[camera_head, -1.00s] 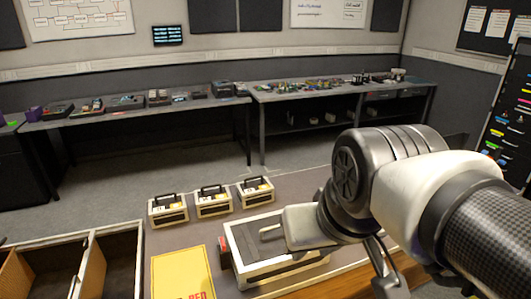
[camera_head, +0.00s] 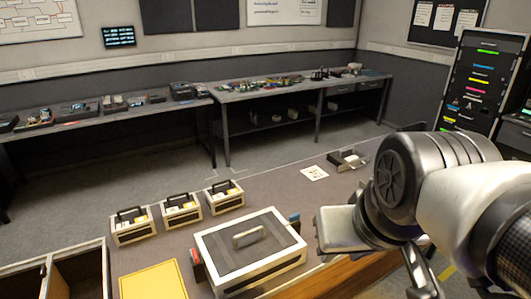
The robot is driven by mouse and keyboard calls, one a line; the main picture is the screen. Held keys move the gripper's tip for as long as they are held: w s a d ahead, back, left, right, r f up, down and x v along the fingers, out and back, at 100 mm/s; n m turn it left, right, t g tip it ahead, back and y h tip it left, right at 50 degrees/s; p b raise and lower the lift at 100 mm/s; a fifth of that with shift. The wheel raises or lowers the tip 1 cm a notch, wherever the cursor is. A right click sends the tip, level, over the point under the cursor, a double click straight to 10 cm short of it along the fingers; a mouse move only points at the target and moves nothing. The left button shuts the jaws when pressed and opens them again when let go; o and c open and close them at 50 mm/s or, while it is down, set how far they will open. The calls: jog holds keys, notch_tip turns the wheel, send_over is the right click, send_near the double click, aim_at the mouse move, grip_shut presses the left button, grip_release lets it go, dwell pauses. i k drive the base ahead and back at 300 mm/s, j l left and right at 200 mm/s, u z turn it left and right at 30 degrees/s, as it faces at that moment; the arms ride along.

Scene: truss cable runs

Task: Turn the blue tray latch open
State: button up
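A large grey-and-cream box (camera_head: 220,240) with a handle (camera_head: 249,236) on its lid stands on the table in the lower middle. A small blue piece, likely the blue tray latch (camera_head: 295,220), shows at its right back corner. A red piece (camera_head: 197,262) sits on its left side. My gripper (camera_head: 338,230) is just right of the box and appears apart from the blue piece. Its fingers are not clearly visible, so I cannot tell whether it is open or shut.
Several small cases (camera_head: 181,211) with black handles stand behind the box at left. A yellow sheet (camera_head: 152,281) and an open wooden bin (camera_head: 85,272) lie further left. A white card (camera_head: 314,173) and a small open tray (camera_head: 347,160) are at the back of the table.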

aim_at(293, 218)
jog(key=k+l+u, duration=0.2)
jog(key=l, duration=0.2)
jog(key=l+u, duration=0.15)
jog(key=l, duration=0.2)
jog(key=i+l, duration=0.15)
jog(key=i, duration=0.3)
jog(key=i+l+u, duration=0.15)
jog(key=i, duration=0.35)
